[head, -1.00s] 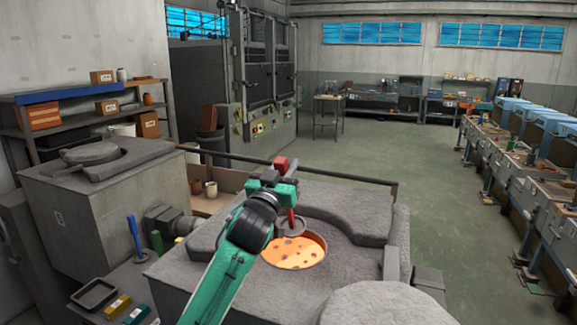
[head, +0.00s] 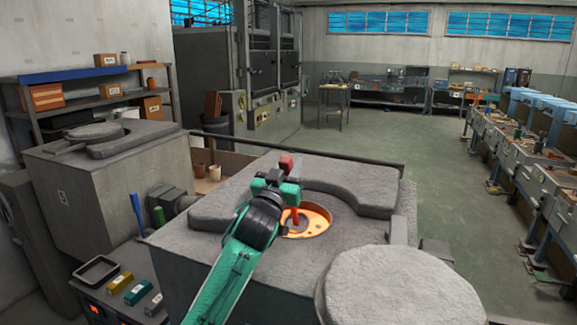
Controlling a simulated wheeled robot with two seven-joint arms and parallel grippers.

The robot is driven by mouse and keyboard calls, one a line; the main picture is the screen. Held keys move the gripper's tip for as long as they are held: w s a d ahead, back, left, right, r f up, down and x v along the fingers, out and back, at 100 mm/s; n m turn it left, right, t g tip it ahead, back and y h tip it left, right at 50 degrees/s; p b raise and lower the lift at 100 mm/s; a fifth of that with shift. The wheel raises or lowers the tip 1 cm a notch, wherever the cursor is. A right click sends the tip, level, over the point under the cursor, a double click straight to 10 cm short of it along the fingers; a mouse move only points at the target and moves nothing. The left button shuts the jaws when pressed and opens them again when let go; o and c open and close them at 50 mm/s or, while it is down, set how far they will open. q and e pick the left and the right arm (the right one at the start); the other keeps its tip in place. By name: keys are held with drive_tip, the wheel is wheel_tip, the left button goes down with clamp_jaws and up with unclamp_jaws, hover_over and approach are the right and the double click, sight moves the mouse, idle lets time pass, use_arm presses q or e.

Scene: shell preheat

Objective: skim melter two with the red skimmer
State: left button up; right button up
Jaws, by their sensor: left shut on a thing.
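The red skimmer (head: 286,162) is held in my left gripper (head: 284,186), its red handle top standing above the jaws. Its lower shaft goes down to a grey disc (head: 294,226) at the melt, partly hidden by my wrist. The melter (head: 200,270) in front of me is a grey block with a round opening of glowing orange melt (head: 318,220). Dark specks show on the melt. I cannot read a number on this melter. My right gripper is not in view.
A round grey lid (head: 400,290) sits swung aside at the front right. A second melter (head: 100,180) stands at left, covered. A dark rail (head: 330,158) runs behind the opening.

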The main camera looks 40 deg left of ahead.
use_arm(q)
drive_tip(key=shift+f, duration=0.55)
drive_tip(key=shift+s+d, duration=0.1)
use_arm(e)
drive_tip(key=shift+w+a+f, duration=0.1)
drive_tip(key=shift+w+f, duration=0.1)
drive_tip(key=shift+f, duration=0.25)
use_arm(q)
drive_tip(key=shift+s+d, duration=1.35)
drive_tip(key=shift+s, duration=0.15)
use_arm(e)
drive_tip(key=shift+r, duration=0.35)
use_arm(q)
drive_tip(key=w+a, duration=0.1)
drive_tip(key=w, duration=0.4)
drive_tip(key=shift+w+a+r, duration=0.2)
drive_tip(key=shift+w+a, duration=0.05)
drive_tip(key=shift+w, duration=0.15)
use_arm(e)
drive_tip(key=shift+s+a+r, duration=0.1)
